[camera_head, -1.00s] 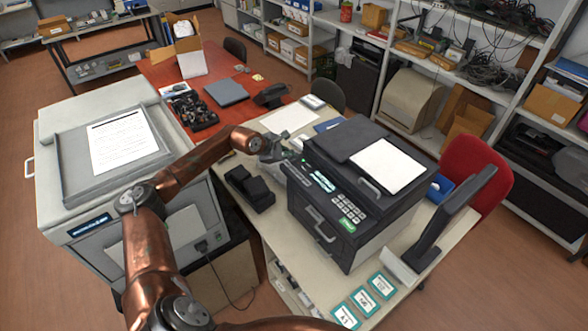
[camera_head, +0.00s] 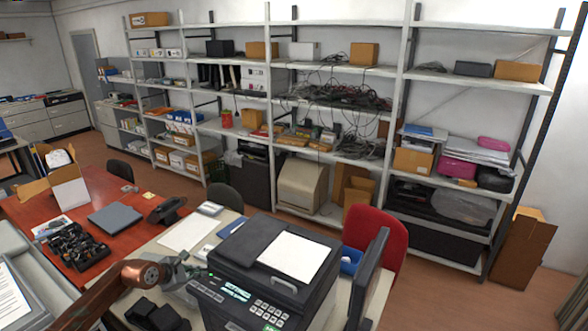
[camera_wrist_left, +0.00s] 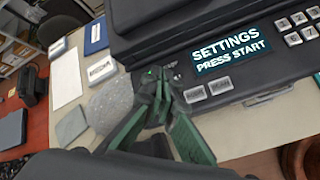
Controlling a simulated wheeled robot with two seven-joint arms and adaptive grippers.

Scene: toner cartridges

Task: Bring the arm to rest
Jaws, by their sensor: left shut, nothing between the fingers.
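My left arm comes in from the lower left in the head view. Its gripper (camera_head: 190,272) is at the left side of the dark printer (camera_head: 238,250), beside its control panel. In the wrist view the two green fingers of the left gripper (camera_wrist_left: 160,82) are together with nothing between them. They are in front of the printer's panel, left of the display (camera_wrist_left: 231,52), which reads "SETTINGS PRESS START". I cannot tell whether the fingertips touch the printer. My right gripper is in neither view.
Black cartridge-like parts (camera_head: 158,316) lie on the pale table left of the printer. A monitor (camera_head: 368,278) stands at its right, with a red chair (camera_head: 378,234) behind. A red table (camera_head: 105,194) is at the left. Loaded shelves line the back wall.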

